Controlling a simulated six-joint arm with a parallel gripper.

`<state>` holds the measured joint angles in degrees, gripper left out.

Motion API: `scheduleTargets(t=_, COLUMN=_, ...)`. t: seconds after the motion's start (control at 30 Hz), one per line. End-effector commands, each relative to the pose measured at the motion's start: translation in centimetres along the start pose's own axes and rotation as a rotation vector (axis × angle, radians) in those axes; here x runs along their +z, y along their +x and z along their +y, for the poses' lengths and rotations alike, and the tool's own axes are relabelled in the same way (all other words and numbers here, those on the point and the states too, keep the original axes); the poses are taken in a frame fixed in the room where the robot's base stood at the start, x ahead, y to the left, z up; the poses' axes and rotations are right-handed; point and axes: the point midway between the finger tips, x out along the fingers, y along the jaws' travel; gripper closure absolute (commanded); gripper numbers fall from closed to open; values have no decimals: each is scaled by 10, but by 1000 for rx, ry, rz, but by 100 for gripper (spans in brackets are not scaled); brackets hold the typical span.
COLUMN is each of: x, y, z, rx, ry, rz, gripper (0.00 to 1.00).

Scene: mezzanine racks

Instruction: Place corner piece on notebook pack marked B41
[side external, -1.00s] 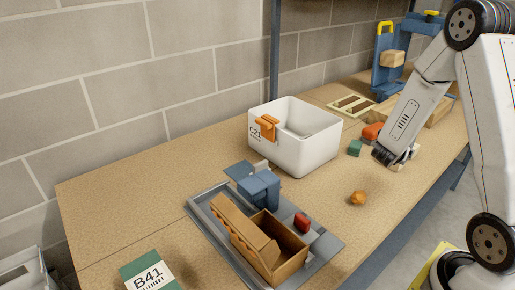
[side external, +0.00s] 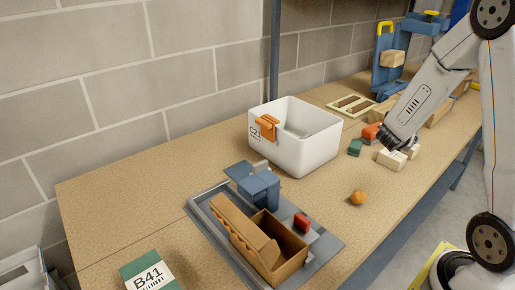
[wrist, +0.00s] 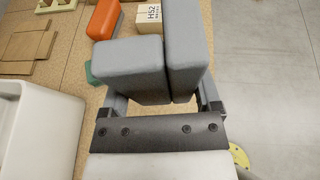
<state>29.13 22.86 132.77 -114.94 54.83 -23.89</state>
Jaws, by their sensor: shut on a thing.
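The notebook pack marked B41 (side external: 133,267), green with a white label, lies at the near left of the bench, cut off by the picture's lower edge. My gripper (side external: 388,143) is far from it, at the right, just above a pale box. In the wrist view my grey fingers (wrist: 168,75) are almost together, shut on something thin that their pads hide. I cannot make out the corner piece itself in either view.
A white bin (side external: 300,155) with an orange clip stands mid-bench. A grey tray (side external: 222,243) holds a brown open box (side external: 285,255). An orange lump (side external: 357,197), a green block (side external: 355,147) and the pale H52 box (wrist: 148,14) lie on the bench.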

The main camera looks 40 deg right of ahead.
Motion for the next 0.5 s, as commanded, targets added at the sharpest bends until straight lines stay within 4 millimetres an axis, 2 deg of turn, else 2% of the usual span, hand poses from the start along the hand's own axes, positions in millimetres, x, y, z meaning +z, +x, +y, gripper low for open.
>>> scheduleTargets(t=0.2, x=37, y=-15, z=0, rx=1, ry=5, rz=-3, gripper=73)
scheduleTargets(t=0.5, x=76, y=-31, z=0, rx=2, ry=5, rz=-3, gripper=73)
